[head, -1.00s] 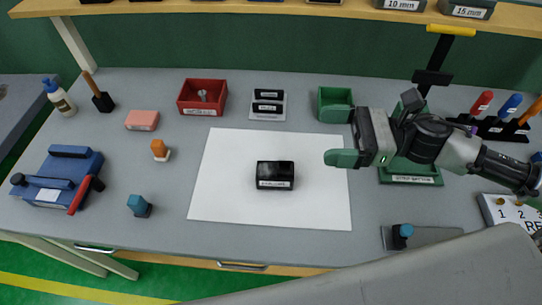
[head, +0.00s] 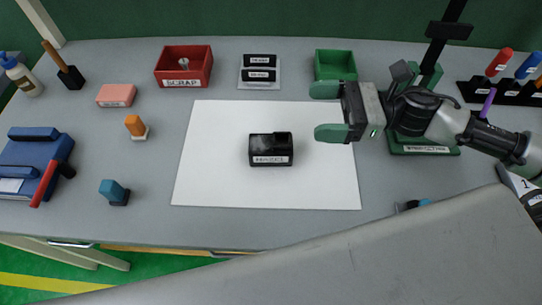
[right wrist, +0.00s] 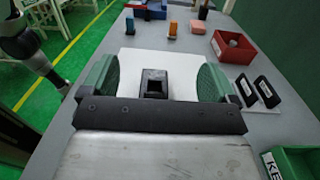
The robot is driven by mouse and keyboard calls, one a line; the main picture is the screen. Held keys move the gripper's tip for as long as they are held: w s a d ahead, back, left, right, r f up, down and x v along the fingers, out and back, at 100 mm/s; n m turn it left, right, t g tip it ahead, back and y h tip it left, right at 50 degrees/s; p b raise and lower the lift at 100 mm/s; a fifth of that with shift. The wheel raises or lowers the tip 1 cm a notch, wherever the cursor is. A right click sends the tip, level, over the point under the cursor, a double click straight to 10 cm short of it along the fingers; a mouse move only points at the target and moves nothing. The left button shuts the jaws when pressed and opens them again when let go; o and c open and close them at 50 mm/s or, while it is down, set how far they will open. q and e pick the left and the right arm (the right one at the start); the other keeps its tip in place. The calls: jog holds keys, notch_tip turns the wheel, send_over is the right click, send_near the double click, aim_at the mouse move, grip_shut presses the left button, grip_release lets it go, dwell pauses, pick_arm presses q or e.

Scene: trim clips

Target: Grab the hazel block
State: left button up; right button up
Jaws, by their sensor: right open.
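A black block (head: 271,149) with a white label on its front lies on the white sheet (head: 215,185). It has a square recess in its top. The label is too small to read for sure, and no block of a plain hazel colour shows. My right gripper (head: 328,111) is open and empty, to the right of the block and a little farther back, over the sheet's right part. In the right wrist view the black block (right wrist: 154,82) shows between the two green fingers, ahead of them and apart from them. My left gripper is not seen.
A red scrap bin (head: 184,68), a grey holder (head: 260,84) with two black pieces and a green bin (head: 335,65) stand behind the sheet. An orange-topped piece (head: 136,126) and a blue piece (head: 114,191) stand left. The sheet around the block is clear.

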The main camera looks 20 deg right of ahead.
notch_tip(320, 180, down, 2)
jog(key=b, duration=0.1)
send_near(280, 143)
jog(key=x, duration=0.2)
jog(key=shift+a+r+p, duration=0.25)
jog(key=shift+a+p, duration=0.05)
jog(key=shift+p, duration=0.05)
jog(key=shift+w+a+f, duration=0.1)
jog(key=shift+a+f, duration=0.1)
jog(key=shift+f, duration=0.05)
jog(key=shift+w+a+p, duration=0.15)
jog(key=shift+a+p, duration=0.15)
jog(key=shift+a, duration=0.35)
jog(key=p+x, duration=0.2)
jog(key=x, duration=0.3)
jog(key=shift+a, duration=0.4)
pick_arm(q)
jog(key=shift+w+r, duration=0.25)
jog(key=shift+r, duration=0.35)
pick_arm(e)
jog(key=c, duration=1.1)
